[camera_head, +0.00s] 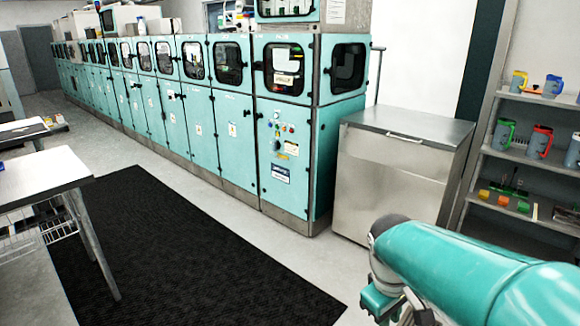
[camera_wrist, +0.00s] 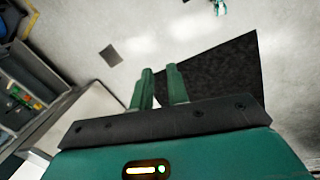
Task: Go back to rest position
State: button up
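My gripper shows in the wrist view (camera_wrist: 160,70), with two green fingers pointing away from the wrist. A narrow gap lies between the fingers and nothing is held in it. The fingers point out over pale floor beside a black mat, touching nothing that I can see. In the head view my teal arm reaches in from the lower right corner; the fingers cannot be made out there.
A long row of teal cabinets (camera_head: 225,120) runs along the back. A steel cabinet (camera_head: 385,185) and a shelf with cups (camera_head: 520,155) stand at right. A white table (camera_head: 45,172) is at left. The black floor mat (camera_head: 190,260) is clear.

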jog(key=s+a+r+m+t+y, duration=0.1)
jog(key=s+a+r+m+t, duration=0.2)
jog(key=s, duration=0.6)
jog(key=shift+a+r+m+t+y, duration=0.35)
jog(key=shift+r+m+t, duration=0.65)
jog(key=shift+r+m, duration=0.7)
jog(key=shift+s+d, duration=0.1)
jog(key=shift+d, duration=0.15)
